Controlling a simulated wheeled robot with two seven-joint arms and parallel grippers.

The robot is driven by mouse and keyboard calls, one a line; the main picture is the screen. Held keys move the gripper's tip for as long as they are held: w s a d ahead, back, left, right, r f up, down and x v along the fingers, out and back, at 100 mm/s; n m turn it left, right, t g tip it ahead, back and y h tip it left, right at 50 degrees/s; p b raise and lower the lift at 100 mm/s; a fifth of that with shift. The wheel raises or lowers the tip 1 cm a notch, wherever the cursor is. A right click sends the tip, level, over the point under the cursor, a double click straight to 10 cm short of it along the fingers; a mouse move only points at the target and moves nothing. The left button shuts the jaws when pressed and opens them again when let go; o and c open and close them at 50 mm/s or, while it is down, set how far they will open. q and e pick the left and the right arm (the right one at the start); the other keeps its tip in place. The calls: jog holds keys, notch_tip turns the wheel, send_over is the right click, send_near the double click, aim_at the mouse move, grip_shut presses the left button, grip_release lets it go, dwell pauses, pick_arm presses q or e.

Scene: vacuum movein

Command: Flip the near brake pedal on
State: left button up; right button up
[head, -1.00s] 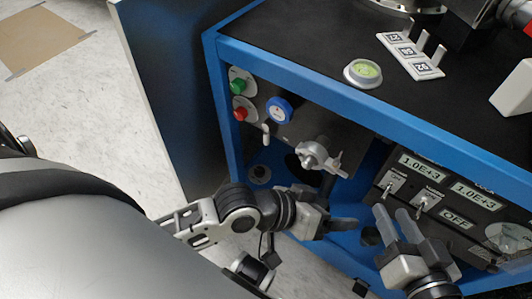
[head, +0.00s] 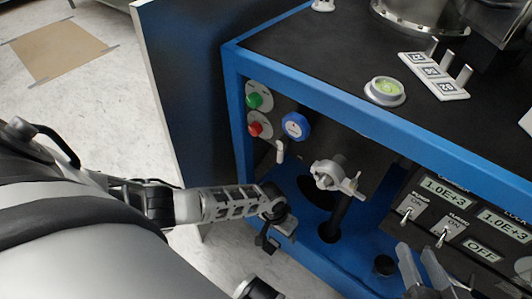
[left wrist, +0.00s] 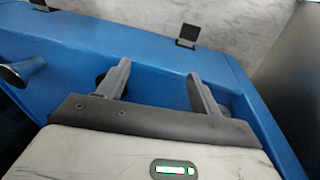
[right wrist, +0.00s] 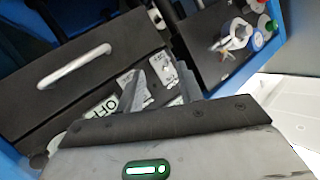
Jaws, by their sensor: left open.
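In the left wrist view, one black pedal (left wrist: 188,35) sticks out from the blue base edge, above my left gripper (left wrist: 160,85). A second black pedal (left wrist: 40,5) shows at the top left corner. My left gripper is open and empty over the blue base, its fingers apart and clear of both pedals. In the head view, my left forearm reaches down beside the cart and the left fingers are not clearly visible. My right gripper (head: 422,260) is open and empty in front of the control panel; its separated fingers also show in the right wrist view (right wrist: 160,85).
The blue cart frame (head: 360,115) carries a valve handle (head: 335,178), green button (head: 255,100), red button (head: 255,130) and blue gauge (head: 295,125). The switch panel (head: 450,215) is close to my right gripper. Floor left of the cart (head: 110,115) is clear.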

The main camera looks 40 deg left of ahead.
pick_arm(q)
jog(key=a+f+g+y, duration=0.1)
jog(key=a+f+y, duration=0.1)
jog(key=a+f, duration=0.2)
jog(key=b, duration=0.8)
send_over(267, 251)
notch_tip(267, 251, down, 9)
notch_tip(267, 251, down, 3)
jog(key=b, duration=0.3)
jog(key=shift+f, duration=0.2)
notch_tip(267, 251, down, 3)
jog(key=b, duration=0.2)
jog(key=shift+b, duration=0.4)
jog(key=shift+f, duration=0.2)
pick_arm(e)
notch_tip(267, 251, up, 12)
jog(key=a+n+t+y, duration=0.1)
jog(key=n+t+y, duration=0.5)
jog(key=n+y, duration=0.3)
jog(key=shift+w+a+f+n, duration=0.15)
jog(key=shift+w+a+n, duration=0.05)
jog(key=shift+w+n, duration=0.1)
